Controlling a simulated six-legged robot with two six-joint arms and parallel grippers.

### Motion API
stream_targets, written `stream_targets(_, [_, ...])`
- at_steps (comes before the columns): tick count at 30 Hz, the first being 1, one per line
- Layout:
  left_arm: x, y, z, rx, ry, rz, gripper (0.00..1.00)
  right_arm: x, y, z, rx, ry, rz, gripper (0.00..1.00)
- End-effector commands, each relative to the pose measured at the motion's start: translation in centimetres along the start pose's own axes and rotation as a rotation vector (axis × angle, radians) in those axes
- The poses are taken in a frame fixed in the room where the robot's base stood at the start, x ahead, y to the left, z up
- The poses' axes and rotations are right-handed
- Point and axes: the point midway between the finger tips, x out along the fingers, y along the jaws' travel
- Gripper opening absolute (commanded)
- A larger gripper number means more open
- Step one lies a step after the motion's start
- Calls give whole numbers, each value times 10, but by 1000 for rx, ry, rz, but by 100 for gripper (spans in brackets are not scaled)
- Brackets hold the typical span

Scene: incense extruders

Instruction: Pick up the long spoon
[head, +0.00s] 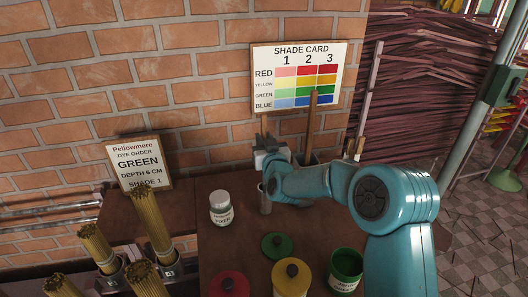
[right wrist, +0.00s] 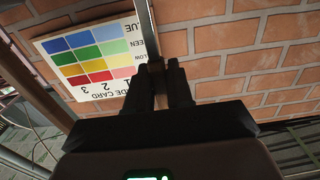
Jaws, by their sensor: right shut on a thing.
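My right gripper (head: 268,148) is shut on the handle of the long spoon (head: 264,124), beside the brick wall. The handle's tip rises above the fingers in the head view. In the right wrist view the fingers (right wrist: 158,84) close around the spoon's thin shaft (right wrist: 146,22), which runs to the top of the picture. The gripper and arm hide much of the spoon in the head view, so I cannot tell where its lower end is. A grey metal cylinder (head: 265,200) stands below the gripper. My left gripper is not in view.
A dark holder with a tall wooden stick (head: 312,118) stands just right of the gripper. A white jar (head: 221,208), green lid (head: 277,246), green pot (head: 345,270) and red and yellow pots are on the brown table (head: 235,255). Bundles of sticks (head: 150,220) stand left. The shade card (head: 298,75) is behind.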

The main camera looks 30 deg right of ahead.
Motion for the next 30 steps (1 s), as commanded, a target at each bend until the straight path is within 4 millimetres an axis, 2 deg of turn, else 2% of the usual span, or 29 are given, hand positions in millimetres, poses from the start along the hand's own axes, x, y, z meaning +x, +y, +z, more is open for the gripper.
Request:
stream_targets(1, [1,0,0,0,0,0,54,0,0,-14,1,7,-1,0])
stream_targets(10, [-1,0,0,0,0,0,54,0,0,-76,2,6,-1,0])
stream_targets(12, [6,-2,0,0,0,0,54,-15,0,-70,1,1,-1,0])
stream_targets(17, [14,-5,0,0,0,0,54,-52,0,-70,0,2,-2,0])
stream_targets(24, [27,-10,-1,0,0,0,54,-128,0,-71,1,4,-2,0])
stream_targets(30, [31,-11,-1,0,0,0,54,-173,0,-70,1,2,-2,0])
